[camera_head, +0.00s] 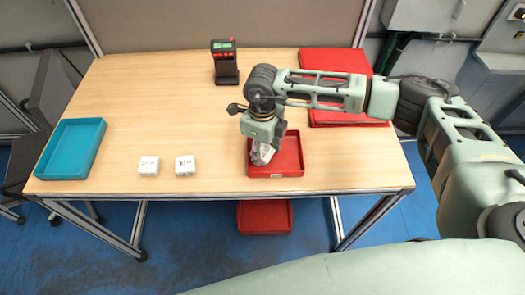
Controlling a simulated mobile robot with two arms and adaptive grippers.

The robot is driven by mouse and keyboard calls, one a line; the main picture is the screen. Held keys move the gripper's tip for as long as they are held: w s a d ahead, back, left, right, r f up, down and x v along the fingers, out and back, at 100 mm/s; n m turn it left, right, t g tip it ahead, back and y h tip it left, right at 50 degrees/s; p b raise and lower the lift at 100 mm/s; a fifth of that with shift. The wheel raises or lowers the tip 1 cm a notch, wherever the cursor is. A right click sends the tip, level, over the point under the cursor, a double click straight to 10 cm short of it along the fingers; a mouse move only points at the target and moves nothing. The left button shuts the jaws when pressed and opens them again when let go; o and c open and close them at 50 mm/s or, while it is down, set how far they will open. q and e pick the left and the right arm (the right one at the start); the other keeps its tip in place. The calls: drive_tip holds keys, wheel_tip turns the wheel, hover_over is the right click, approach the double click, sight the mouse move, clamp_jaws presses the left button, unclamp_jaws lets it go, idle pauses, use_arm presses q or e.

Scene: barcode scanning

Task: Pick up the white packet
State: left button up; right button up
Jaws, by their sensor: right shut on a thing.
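Two white packets with dark print lie side by side on the wooden table, the left packet (148,166) and the right packet (185,165). My right gripper (262,154) points down over the left part of a small red tray (289,158) near the table's front edge. It is shut on a whitish thing, likely a white packet, mostly hidden by the fingers. I cannot tell whether that thing touches the tray floor. My left gripper is not in view.
A black scanner (225,64) with a lit display stands at the back. A teal tray (71,149) sits at the left edge. A larger red tray (334,60) lies at the back right, partly behind my arm. Another red bin (264,217) is below the table. The table's middle is clear.

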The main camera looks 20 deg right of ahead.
sight(262, 148)
drive_tip(key=c, duration=0.3)
drive_tip(key=shift+c, duration=0.2)
drive_tip(key=shift+r+b, duration=0.4)
drive_tip(key=shift+r, duration=0.15)
wheel_tip(262, 148, up, 3)
drive_tip(key=shift+w+f+b, duration=0.1)
drive_tip(key=shift+f+b, duration=0.1)
drive_tip(key=shift+b, duration=0.7)
drive_tip(key=s+d+r+b, duration=0.4)
drive_tip(key=s+d+r, duration=0.3)
drive_tip(key=s, duration=0.1)
drive_tip(key=s+a+f+n, duration=0.1)
drive_tip(key=s+n, duration=0.2)
drive_tip(key=n, duration=1)
drive_tip(key=s+a+f+n, duration=0.1)
drive_tip(key=s+a+n, duration=0.1)
drive_tip(key=n, duration=1.1)
drive_tip(key=shift+s+n, duration=0.4)
drive_tip(key=shift+s, duration=0.2)
